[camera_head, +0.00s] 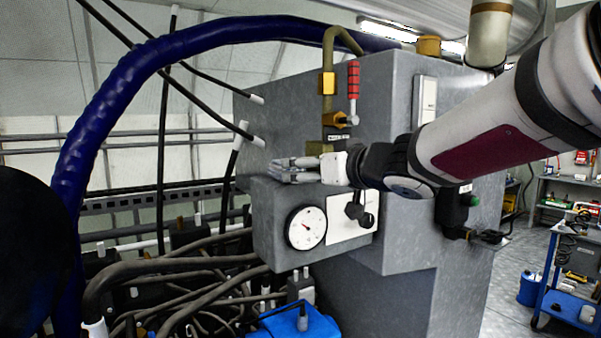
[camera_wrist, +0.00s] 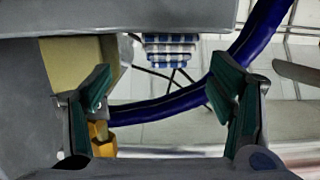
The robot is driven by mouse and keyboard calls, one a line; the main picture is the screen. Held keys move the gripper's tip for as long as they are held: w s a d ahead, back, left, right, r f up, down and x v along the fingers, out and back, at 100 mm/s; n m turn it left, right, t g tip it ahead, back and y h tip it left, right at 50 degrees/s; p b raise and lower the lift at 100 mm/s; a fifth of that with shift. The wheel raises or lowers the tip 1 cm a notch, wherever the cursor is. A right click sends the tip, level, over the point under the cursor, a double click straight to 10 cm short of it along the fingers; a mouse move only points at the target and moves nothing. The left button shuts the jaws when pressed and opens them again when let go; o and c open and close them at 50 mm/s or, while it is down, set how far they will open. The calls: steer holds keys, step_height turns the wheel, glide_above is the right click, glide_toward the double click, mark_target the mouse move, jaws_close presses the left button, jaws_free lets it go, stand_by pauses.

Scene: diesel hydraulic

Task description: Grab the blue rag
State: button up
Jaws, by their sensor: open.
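A blue and white checked rag (camera_wrist: 170,48) shows near the top middle of the wrist view, against the edge of a grey surface. It looks folded in layers, and it lies beyond and above the gap between my fingers. I cannot make out the rag in the head view. My gripper (camera_wrist: 163,90) is open, with its two green-padded fingers wide apart and nothing between them. In the head view my gripper (camera_head: 287,170) points left in front of the grey machine housing, just above the round gauge.
The grey housing (camera_head: 420,280) carries a white gauge (camera_head: 306,228), a red-handled valve (camera_head: 353,85) and brass fittings. A thick blue hose (camera_head: 120,90) arcs across the left; it also crosses behind my fingers in the wrist view (camera_wrist: 160,108). Dark hoses crowd the lower left.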

steer(key=x, duration=0.9)
steer(key=shift+a+r, duration=0.35)
steer(key=c, duration=1.3)
